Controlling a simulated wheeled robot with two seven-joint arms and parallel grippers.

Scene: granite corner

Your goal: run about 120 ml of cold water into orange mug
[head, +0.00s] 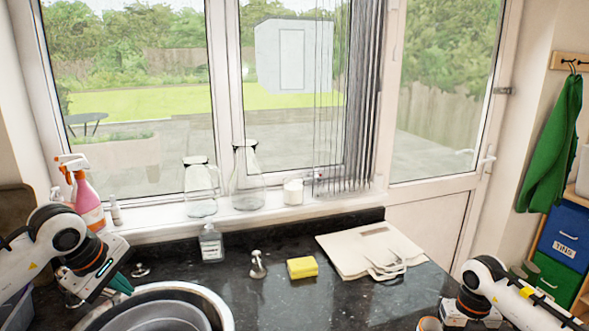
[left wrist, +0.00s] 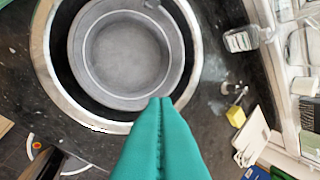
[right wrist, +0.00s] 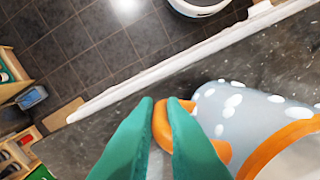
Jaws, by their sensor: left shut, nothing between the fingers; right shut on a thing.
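The orange mug is grey-blue with white spots, an orange rim and an orange handle (right wrist: 183,132); its body (right wrist: 240,112) fills the right of the right wrist view. My right gripper (right wrist: 160,105) is shut on the handle. In the head view only a bit of orange (head: 430,324) shows at the bottom edge. My left gripper (head: 121,284) is shut and empty over the edge of the round steel sink (head: 226,318). A grey basin (left wrist: 84,50) sits in the sink. A small metal fitting (head: 140,270) stands behind the sink; I cannot tell if it is the tap.
A clear bottle (head: 211,244) stands at the back. Glass jugs (head: 247,185) line the sill. The counter's front middle is clear.

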